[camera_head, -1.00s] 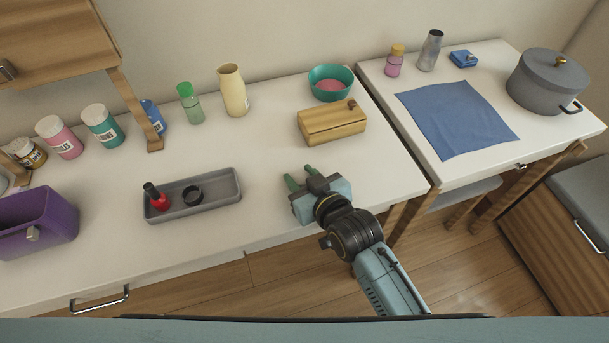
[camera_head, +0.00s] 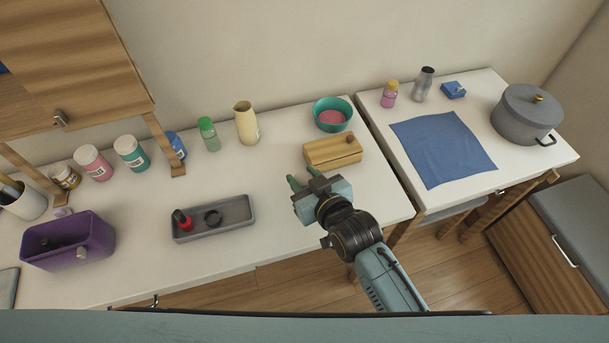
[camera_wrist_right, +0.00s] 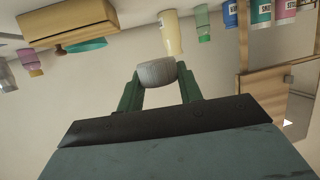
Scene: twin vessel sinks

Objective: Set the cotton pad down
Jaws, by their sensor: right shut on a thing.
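My right gripper (camera_head: 305,183) is in the head view over the front part of the white counter, in front of the wooden box. In the right wrist view, its two green fingers (camera_wrist_right: 160,90) are shut on a pale grey, ridged round piece (camera_wrist_right: 157,72), which I take to be the cotton pad. The pad is gripped at the fingertips, and nothing else touches it in that view. In the head view I cannot make out the pad between the fingers. My left gripper is not in view.
A grey tray (camera_head: 240,218) with a red bottle (camera_head: 184,223) and dark ring (camera_head: 212,217) lies left of the gripper. The wooden box (camera_head: 326,153) and teal bowl (camera_head: 321,117) are behind. A purple bin (camera_head: 95,245) stands far left.

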